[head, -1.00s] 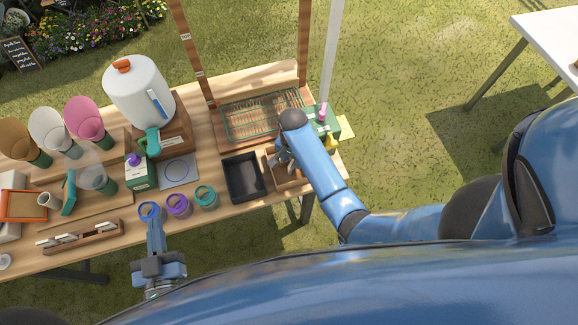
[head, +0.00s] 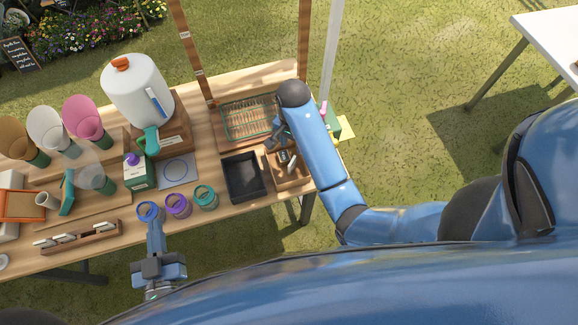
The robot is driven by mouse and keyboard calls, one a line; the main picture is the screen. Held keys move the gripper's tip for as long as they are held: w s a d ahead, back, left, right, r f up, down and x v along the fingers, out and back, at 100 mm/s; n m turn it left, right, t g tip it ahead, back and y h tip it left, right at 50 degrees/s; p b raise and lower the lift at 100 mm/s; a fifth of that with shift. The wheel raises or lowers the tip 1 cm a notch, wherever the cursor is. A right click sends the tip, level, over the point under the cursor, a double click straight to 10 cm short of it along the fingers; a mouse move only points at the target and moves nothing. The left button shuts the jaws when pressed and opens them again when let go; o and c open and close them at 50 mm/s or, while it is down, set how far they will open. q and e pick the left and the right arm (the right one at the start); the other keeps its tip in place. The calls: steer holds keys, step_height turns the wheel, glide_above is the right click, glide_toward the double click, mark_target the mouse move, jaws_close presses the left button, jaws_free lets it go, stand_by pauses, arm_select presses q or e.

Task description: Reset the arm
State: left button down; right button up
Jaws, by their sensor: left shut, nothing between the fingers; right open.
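My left gripper (head: 153,226) comes in at the front edge of the wooden table (head: 225,192). It is shut and empty, with its tip close to a blue-rimmed jar (head: 150,211); I cannot tell whether it touches. My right arm reaches over the right end of the table. Its gripper (head: 279,146) is open, partly hidden by the forearm, above or beside a small wooden box (head: 294,177). Whether it touches the box's contents is unclear.
A black tray (head: 244,178), purple jar (head: 178,205) and teal jar (head: 205,197) stand near the front edge. Behind are a wire rack (head: 248,118), a large white dispenser (head: 137,92), a green carton (head: 137,173) and wrapped cones (head: 84,118). Wooden posts rise at the back.

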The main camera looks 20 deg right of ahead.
steer(key=shift+r, duration=0.55)
steer(key=w+a+r+n+t+y, duration=0.2)
steer(key=w+r+n+t, duration=0.25)
steer(key=w+t, duration=0.55)
steer(key=s+d+r+n+t+b, duration=0.1)
steer(key=s+d+n+t+b, duration=0.15)
steer(key=s, duration=0.45)
steer(key=s+d+r+n+t+h+b, duration=0.1)
steer(key=s+d+t+b, duration=0.2)
steer(key=s, duration=0.5)
steer(key=s+d+r+n+t+b, duration=0.1)
steer(key=s+d+t+b, duration=0.15)
steer(key=s+t, duration=0.35)
steer(key=s+d+f+g+h+b, duration=0.1)
steer(key=s+f+g, duration=0.2)
steer(key=s, duration=0.6)
steer(key=shift+d+f+g, duration=0.35)
steer(key=shift+f, duration=0.95)
